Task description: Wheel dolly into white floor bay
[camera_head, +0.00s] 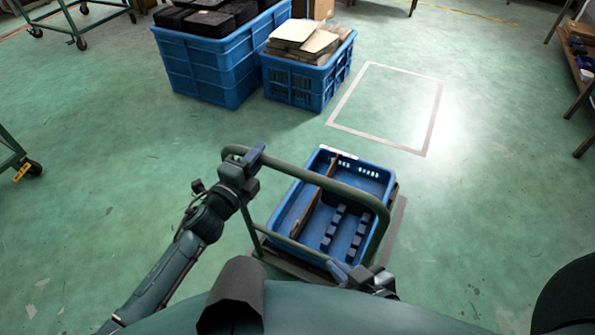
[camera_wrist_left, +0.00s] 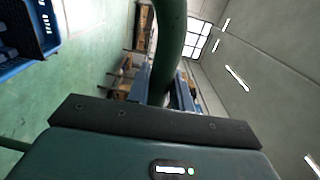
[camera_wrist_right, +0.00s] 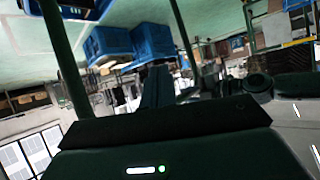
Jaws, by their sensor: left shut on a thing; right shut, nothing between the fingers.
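The dolly has a green tube handle (camera_head: 312,178) and carries a blue crate (camera_head: 377,176) with a brown divider and rows of dark blocks. It stands in front of me in the head view. The white floor bay (camera_head: 376,139) is a painted outline on the green floor, beyond the dolly and slightly right; it looks empty. My left gripper (camera_head: 252,162) is shut on the handle's left end; the tube (camera_wrist_left: 170,45) passes between its fingers in the left wrist view. My right gripper (camera_head: 342,270) is shut and empty, near the handle's lower right side.
A large blue crate of black items (camera_head: 210,68) and a smaller blue crate of cardboard (camera_head: 295,82) stand left of the bay. A shelf (camera_head: 580,60) is at the far right, a wheeled green frame (camera_head: 12,155) at the left. Floor between dolly and bay is clear.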

